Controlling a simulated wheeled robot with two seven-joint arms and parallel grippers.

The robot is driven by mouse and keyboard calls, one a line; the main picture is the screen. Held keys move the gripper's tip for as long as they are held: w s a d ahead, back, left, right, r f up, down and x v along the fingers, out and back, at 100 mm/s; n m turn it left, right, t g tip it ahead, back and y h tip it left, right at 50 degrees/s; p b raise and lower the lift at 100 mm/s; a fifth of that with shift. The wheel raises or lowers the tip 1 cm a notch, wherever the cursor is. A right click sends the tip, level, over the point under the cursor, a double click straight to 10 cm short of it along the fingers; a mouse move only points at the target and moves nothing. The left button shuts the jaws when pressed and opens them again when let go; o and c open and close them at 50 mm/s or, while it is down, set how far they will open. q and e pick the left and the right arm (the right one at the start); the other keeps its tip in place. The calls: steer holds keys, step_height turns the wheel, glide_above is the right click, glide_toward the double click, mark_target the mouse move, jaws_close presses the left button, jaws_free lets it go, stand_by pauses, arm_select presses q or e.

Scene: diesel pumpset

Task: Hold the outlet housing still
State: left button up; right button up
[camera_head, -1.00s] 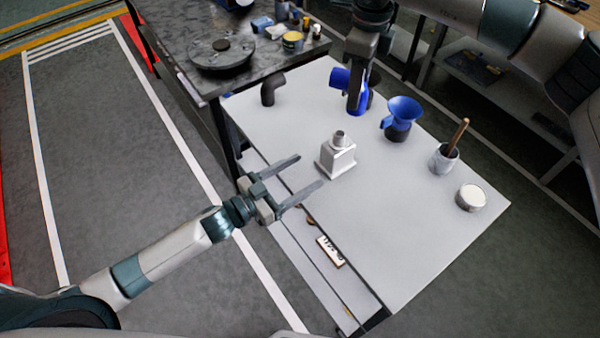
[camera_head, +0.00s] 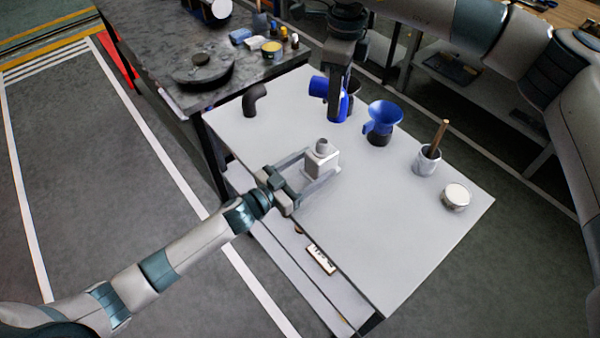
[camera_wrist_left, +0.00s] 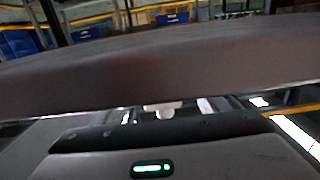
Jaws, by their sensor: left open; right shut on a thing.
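The outlet housing appears to be the pale grey block (camera_head: 321,161) with a round neck, standing upright on the white table (camera_head: 390,225). My left gripper (camera_head: 318,170) is open, with one finger along each side of the block. Whether the fingers touch it cannot be told. In the left wrist view a dark band hides most of the scene, and a small pale shape (camera_wrist_left: 165,109) shows between the fingers. My right gripper (camera_head: 338,98) points down at the table's far side, shut on a blue part (camera_head: 336,111) that it partly hides.
A black elbow pipe (camera_head: 255,99) stands at the far left of the table. A blue funnel-like part (camera_head: 384,115), a cup with a wooden-handled tool (camera_head: 427,160) and a round tin (camera_head: 456,196) stand to the right. The near half of the tabletop is clear.

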arm_select(q)
steer(key=shift+x, duration=1.4)
steer(key=shift+c, duration=0.7)
steer(key=shift+c, duration=0.5)
steer(key=c, duration=1.4)
steer(key=shift+o, duration=0.2)
